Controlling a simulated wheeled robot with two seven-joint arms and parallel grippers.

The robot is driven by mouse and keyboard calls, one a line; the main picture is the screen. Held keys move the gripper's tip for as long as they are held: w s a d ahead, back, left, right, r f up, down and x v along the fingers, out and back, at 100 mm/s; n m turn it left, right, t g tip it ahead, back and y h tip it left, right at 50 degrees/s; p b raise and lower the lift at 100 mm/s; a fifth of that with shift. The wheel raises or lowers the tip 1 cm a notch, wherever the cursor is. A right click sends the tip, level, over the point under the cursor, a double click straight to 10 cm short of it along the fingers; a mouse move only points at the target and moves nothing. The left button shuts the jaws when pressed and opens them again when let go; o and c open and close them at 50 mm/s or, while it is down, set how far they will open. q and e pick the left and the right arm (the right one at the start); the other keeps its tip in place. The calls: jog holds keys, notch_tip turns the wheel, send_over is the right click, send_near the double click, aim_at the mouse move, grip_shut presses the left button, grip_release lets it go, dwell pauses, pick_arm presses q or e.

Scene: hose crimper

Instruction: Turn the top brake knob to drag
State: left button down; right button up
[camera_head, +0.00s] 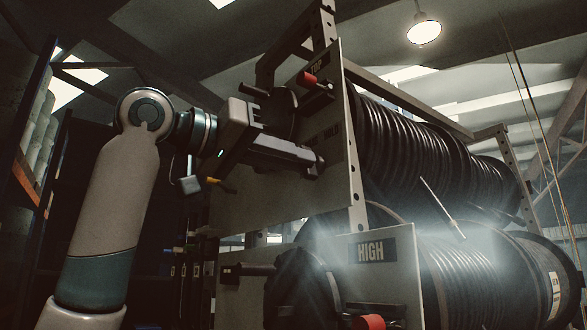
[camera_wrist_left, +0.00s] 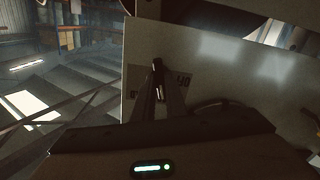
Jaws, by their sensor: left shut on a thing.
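The top reel's grey side plate (camera_head: 345,180) carries a TOP label (camera_head: 319,66) and a darker label, partly hidden, that seems to read DRAG and HOLD (camera_head: 331,132). My left gripper (camera_head: 314,163) reaches in from the left, against this plate just below that label. In the left wrist view its fingers (camera_wrist_left: 158,88) come together on a small dark piece in front of the label, which appears to be the top brake knob (camera_wrist_left: 157,64). The fingers hide most of the knob, and its pointing direction cannot be told. My right gripper is not in view.
A dark round hub with a red grip (camera_head: 307,79) sits just above my left gripper. Black hose reels (camera_head: 400,140) fill the rack behind the plate. Shelving stands at far left.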

pick_arm(q)
jog(key=shift+n+b, duration=0.5)
jog(key=shift+n, duration=0.6)
jog(key=c, duration=1.8)
grip_release()
jog(key=shift+a, duration=0.1)
